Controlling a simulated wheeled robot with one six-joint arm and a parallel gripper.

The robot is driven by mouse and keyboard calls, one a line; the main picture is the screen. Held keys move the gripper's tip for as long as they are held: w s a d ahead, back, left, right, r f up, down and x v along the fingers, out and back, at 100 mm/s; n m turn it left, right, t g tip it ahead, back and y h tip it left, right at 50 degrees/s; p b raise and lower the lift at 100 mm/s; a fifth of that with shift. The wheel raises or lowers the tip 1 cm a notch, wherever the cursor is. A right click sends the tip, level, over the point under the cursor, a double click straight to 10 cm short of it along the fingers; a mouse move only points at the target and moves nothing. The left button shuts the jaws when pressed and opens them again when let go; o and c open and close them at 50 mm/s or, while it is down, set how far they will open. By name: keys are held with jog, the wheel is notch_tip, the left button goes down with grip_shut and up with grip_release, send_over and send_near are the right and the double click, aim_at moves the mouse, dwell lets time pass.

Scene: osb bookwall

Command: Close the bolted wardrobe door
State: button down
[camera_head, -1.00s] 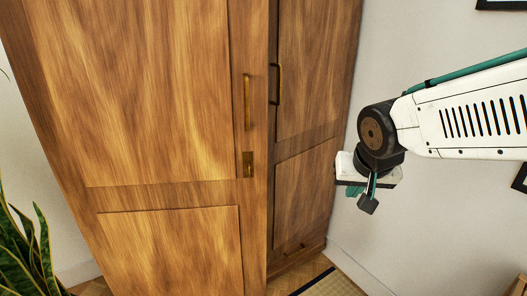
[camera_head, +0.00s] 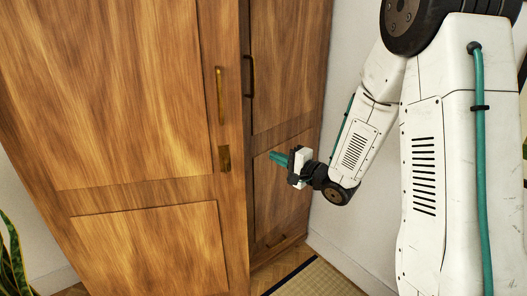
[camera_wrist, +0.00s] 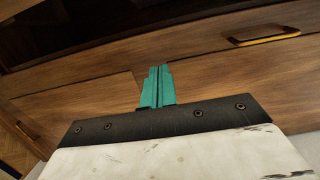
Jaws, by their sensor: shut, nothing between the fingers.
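The wooden wardrobe fills the left of the head view. Its large left door (camera_head: 130,100) carries a long brass handle (camera_head: 219,95) with a small brass bolt plate (camera_head: 224,158) below it. The narrower right door (camera_head: 285,70) is set behind it, with a dark handle (camera_head: 249,77). I cannot tell how far either door stands from its frame. My gripper (camera_head: 274,158) is shut and empty, its teal fingers pointing left in front of the right door's lower panel. Contact is unclear. The wrist view shows the shut fingers (camera_wrist: 157,86) before wood.
A plant (camera_head: 12,262) stands at the lower left, and a mat (camera_head: 315,280) lies on the floor. The wall (camera_head: 350,215) is close on the right. The wrist view shows a brass pull (camera_wrist: 264,36) and a dark area above.

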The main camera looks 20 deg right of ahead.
jog(key=x, duration=1.3)
jog(key=shift+a, duration=0.1)
